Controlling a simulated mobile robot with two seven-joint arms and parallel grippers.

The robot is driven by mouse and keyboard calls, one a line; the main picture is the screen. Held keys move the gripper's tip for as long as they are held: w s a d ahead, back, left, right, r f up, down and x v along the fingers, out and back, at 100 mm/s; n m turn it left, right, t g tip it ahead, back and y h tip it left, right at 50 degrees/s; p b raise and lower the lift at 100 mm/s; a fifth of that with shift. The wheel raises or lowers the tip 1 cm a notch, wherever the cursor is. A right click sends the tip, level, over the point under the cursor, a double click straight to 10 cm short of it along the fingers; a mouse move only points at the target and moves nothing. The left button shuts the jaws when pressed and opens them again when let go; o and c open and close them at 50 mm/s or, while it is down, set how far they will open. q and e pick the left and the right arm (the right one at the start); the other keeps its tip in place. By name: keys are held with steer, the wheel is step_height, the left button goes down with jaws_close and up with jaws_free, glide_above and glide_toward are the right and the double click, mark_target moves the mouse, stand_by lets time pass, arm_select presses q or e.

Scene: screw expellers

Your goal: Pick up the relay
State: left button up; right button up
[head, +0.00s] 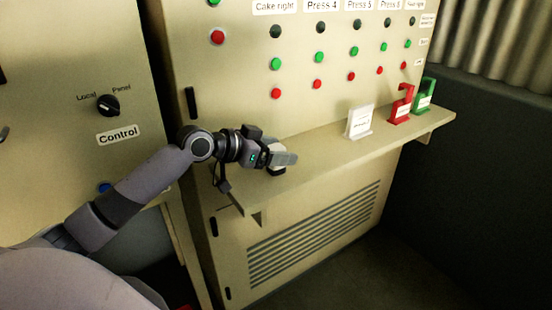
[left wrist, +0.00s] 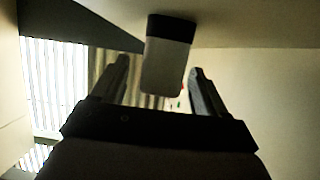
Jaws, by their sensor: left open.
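The relay (left wrist: 168,65) is a small block with a pale, translucent body and a black end. In the left wrist view it lies between my two open fingers, with a gap on each side. Its black end is against the pale shelf surface, which shows at the top of that view. My left gripper (head: 285,159) is open over the near left part of the shelf (head: 312,152) in the head view. My right gripper is not in view.
A cabinet panel with red and green buttons rises behind the shelf. A white stand (head: 360,122), a red stand (head: 402,105) and a green stand (head: 425,96) are farther right on the shelf. A control cabinet with a black knob (head: 108,105) is at left. The middle shelf is clear.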

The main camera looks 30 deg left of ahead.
arm_select(q)
steer(key=c, duration=1.1)
steer(key=shift+r, duration=0.1)
